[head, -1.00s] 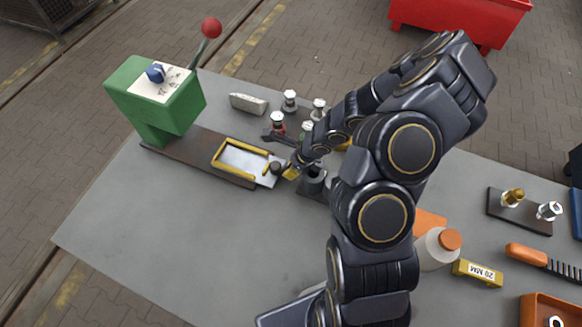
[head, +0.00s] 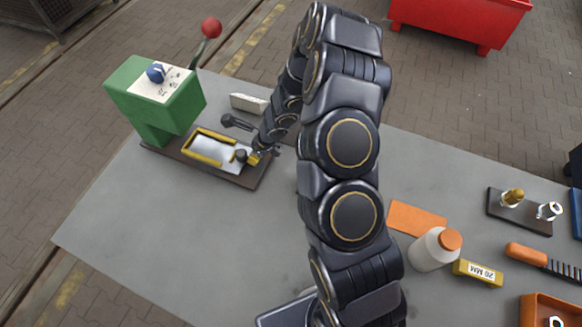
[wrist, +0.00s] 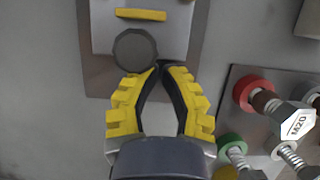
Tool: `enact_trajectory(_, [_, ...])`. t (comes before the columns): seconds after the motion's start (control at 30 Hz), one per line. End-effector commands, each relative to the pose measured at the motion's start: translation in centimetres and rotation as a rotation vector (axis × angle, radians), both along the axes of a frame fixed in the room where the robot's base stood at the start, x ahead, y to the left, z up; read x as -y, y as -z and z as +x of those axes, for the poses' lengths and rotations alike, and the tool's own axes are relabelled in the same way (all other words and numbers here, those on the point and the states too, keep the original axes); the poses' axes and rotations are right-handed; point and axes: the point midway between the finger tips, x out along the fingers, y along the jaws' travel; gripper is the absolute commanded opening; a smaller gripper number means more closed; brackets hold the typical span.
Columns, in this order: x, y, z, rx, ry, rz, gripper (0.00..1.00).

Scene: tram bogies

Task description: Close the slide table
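The slide table is a pale plate with a yellow rim (head: 208,160) on a dark base (head: 250,181), beside the foot of the green machine (head: 165,110). A dark round knob (head: 241,156) stands on its right end. In the wrist view the knob (wrist: 135,50) sits on the grey plate (wrist: 178,40), just ahead of the fingertips. My gripper (head: 254,157) is low at the right side of the knob. In the wrist view its yellow fingers (wrist: 160,70) come together at the tips, with nothing seen between them. They are at the knob's edge; contact is hard to tell.
A red-balled lever (head: 211,28) rises behind the machine. Bolts with red and green collars (wrist: 253,93) stand right of my gripper in the wrist view. An orange pad (head: 417,218), a bottle (head: 433,250) and a yellow block (head: 478,273) lie right. The table's front left is clear.

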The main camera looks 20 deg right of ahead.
Motion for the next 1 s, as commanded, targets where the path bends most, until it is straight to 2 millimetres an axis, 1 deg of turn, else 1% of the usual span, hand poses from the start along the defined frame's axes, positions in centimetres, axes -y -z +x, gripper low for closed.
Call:
enact_trajectory(0.1, [-0.9, -0.1, 1.2, 0.006, -0.004, -0.004, 0.00])
enact_trajectory(0.2, [-1.7, -0.1, 1.9, 0.007, -0.003, -0.002, 0.00])
enact_trajectory(0.4, [-2.8, -0.1, 2.5, 0.003, -0.004, 0.004, 0.00])
enact_trajectory(0.83, [-3.1, -0.3, 2.7, 0.007, -0.007, 0.012, 0.00])
enact_trajectory(0.93, [-3.0, -0.9, 2.6, 0.011, -0.008, 0.013, 0.00])
enact_trajectory(1.0, [-2.8, -1.7, 2.5, 0.011, -0.007, 0.014, 0.00])
